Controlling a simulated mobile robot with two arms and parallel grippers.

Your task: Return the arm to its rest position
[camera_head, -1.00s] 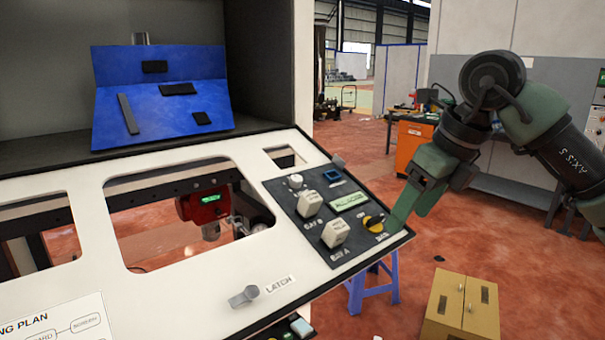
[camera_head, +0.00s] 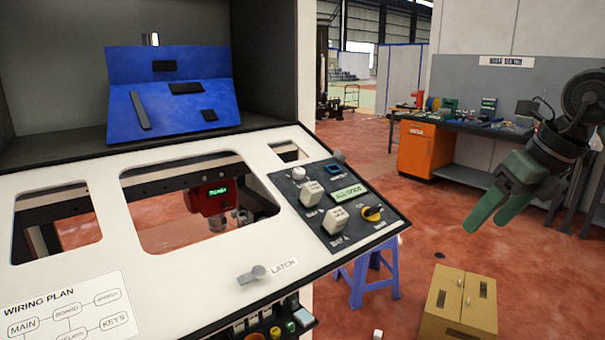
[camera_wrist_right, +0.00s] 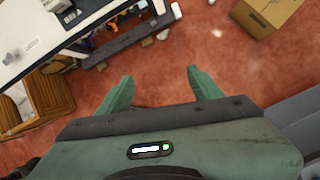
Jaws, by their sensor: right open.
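My right gripper (camera_head: 487,220) hangs in free air to the right of the white dispenser panel (camera_head: 215,262), its green fingers pointing down and left. In the right wrist view the two green fingers (camera_wrist_right: 157,85) stand apart with nothing between them, above the red floor. The gripper is well clear of the knob. My left gripper does not show in the head view.
A blue stool (camera_head: 362,275) stands beside the panel's right end. A cardboard box (camera_head: 459,302) is on the floor below my right gripper. A workbench with an orange cabinet (camera_head: 416,150) stands behind. A blue board (camera_head: 172,108) leans inside the housing.

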